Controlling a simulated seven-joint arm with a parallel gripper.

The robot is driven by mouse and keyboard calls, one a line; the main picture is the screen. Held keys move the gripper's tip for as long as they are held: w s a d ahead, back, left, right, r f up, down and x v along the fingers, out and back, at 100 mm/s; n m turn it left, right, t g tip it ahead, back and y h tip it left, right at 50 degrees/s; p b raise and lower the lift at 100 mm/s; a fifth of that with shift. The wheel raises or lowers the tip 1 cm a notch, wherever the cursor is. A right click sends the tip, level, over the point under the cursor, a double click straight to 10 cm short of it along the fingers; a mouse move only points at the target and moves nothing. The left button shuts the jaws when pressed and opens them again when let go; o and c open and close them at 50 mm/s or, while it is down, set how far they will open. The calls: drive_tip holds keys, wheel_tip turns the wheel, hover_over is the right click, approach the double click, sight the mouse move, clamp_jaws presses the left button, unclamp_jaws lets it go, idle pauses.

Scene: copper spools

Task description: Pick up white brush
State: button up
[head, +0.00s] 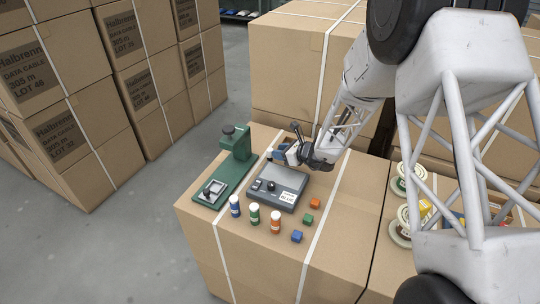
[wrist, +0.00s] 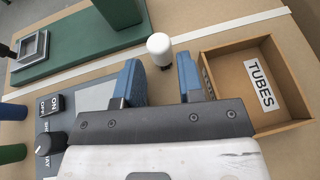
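A small white piece with a rounded end (wrist: 159,46) shows in the wrist view, just past my fingertips and in line with the gap between them. It may be the white brush; only its pale end shows, and I cannot make out bristles. My gripper (wrist: 160,68) has its two blue fingers apart with nothing between them. In the head view my gripper (head: 287,156) is low over the back of the carton top, behind the grey device. I cannot clearly pick out the white piece in the head view.
A brown box labelled TUBES (wrist: 290,118) lies right of my fingers. A green stand (head: 238,160) is left, and a grey switch device (head: 277,187) is close by.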

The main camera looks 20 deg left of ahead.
sight(270, 149)
drive_tip(key=shift+a, duration=0.15)
drive_tip(key=shift+x, duration=2.45)
drive_tip(key=shift+f, duration=0.1)
drive_tip(key=shift+c, duration=0.5)
drive_tip(key=c, duration=0.4)
